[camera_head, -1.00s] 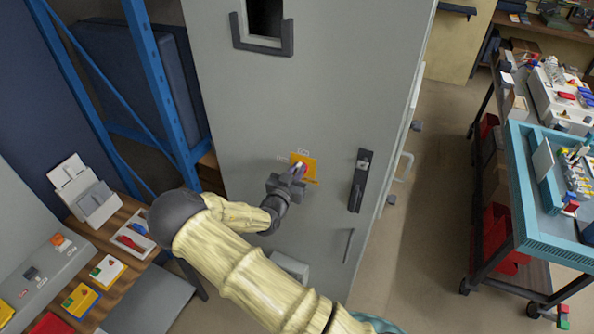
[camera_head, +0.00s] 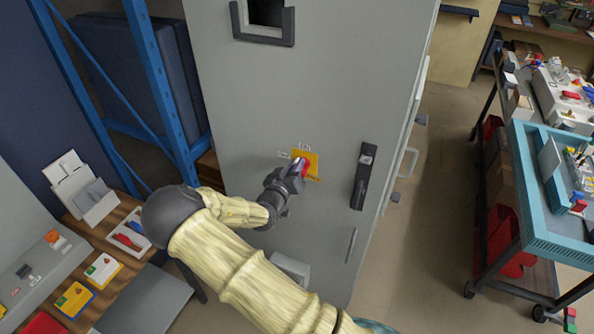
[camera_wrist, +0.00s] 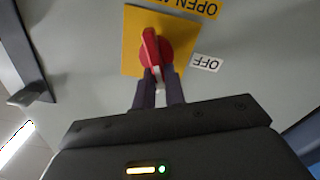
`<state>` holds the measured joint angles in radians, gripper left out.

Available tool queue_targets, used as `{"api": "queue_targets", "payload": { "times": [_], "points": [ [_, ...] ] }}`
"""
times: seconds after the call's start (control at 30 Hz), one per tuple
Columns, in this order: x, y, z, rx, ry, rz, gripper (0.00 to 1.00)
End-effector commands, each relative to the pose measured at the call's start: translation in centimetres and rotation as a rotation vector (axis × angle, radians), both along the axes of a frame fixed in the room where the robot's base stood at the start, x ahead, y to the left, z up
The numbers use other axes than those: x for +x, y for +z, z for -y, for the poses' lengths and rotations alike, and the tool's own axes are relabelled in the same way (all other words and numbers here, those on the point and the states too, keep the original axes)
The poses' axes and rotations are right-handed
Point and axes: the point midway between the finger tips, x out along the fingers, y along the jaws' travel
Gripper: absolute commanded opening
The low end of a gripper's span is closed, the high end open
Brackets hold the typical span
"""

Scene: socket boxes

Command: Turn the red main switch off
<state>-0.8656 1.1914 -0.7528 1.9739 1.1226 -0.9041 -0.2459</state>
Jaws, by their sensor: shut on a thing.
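The red main switch (camera_wrist: 155,48) is a rotary knob with a raised handle on a yellow plate (camera_wrist: 132,62). It also shows in the head view (camera_head: 304,167), partly hidden by my gripper (camera_head: 296,168). In the wrist view, my gripper (camera_wrist: 158,90) is shut on the lower end of the handle, where a white mark shows between the fingers. The handle stands nearly upright there, tilted slightly. A white OFF label (camera_wrist: 207,63) is to the right of the plate in that view. In the head view, small labels are above and left of the plate.
The switch is on a tall grey cabinet door (camera_head: 245,110) with a black handle (camera_head: 362,177) to its right. A blue rack (camera_head: 160,90) and a wooden bench (camera_head: 115,240) are at left. A teal cart (camera_head: 520,190) stands at right.

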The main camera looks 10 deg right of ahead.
Motion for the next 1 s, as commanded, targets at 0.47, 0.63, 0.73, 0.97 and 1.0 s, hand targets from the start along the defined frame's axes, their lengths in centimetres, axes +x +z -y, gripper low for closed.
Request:
{"api": "queue_targets", "payload": {
  "times": [0.47,0.63,0.73,0.97,1.0],
  "points": [
    [0.5,-0.6,-0.7,-0.366,0.004,-0.263,0.0],
    [0.6,-0.8,-0.9,-0.497,0.003,-0.357,0.0],
    [0.6,-1.0,-0.9,-0.574,0.003,-0.414,0.0],
    [0.7,-1.3,-1.1,-0.739,0.004,-0.531,0.0],
    [0.7,-1.4,-1.1,-0.764,0.004,-0.55,0.0]
  ]
}}
